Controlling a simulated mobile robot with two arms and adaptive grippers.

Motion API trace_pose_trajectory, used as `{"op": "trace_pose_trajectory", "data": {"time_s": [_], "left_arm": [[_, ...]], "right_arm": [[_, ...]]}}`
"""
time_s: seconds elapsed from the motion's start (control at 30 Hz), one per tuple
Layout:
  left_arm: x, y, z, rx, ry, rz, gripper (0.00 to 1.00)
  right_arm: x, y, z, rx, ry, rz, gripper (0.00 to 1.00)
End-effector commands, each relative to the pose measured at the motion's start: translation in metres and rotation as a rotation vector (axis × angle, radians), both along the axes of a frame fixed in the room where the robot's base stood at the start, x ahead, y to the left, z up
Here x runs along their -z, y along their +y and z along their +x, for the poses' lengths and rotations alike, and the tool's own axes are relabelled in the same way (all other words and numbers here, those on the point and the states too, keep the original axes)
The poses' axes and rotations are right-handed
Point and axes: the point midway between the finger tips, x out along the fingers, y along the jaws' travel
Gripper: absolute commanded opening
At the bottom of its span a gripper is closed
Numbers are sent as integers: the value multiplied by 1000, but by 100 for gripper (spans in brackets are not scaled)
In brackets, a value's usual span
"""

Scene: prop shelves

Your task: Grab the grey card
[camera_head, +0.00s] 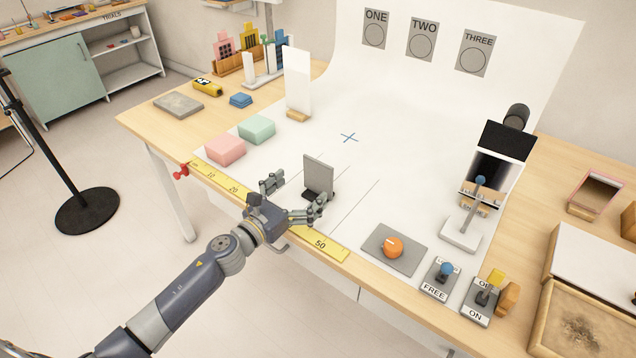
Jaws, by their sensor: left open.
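The grey card (318,174) stands upright in a small dark holder (315,197) on the white sheet, near the front edge of the table. My left gripper (296,198) is open and empty at the front of the table, with its fingers spread. One finger is to the left of the card, and the other is just in front of it, close to the holder. I cannot tell whether that finger touches the holder. My right gripper is not in view.
A yellow ruler (320,246) runs along the front edge under my wrist. Pink (225,149) and green (257,129) blocks lie to the left. The sheet behind the card is clear.

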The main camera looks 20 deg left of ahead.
Motion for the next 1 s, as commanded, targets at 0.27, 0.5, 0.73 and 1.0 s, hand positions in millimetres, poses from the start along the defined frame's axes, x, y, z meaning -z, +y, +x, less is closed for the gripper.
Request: {"op": "trace_pose_trajectory", "data": {"time_s": [0.27,0.5,0.73,1.0], "left_arm": [[0,-8,22,-1,1,-3,98],[1,-17,52,-2,1,-5,98],[2,-23,67,-1,1,-4,98],[2,-22,67,-1,1,-4,85]], "right_arm": [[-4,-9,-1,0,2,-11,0],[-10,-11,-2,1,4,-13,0],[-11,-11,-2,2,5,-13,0],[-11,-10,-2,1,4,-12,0]]}}
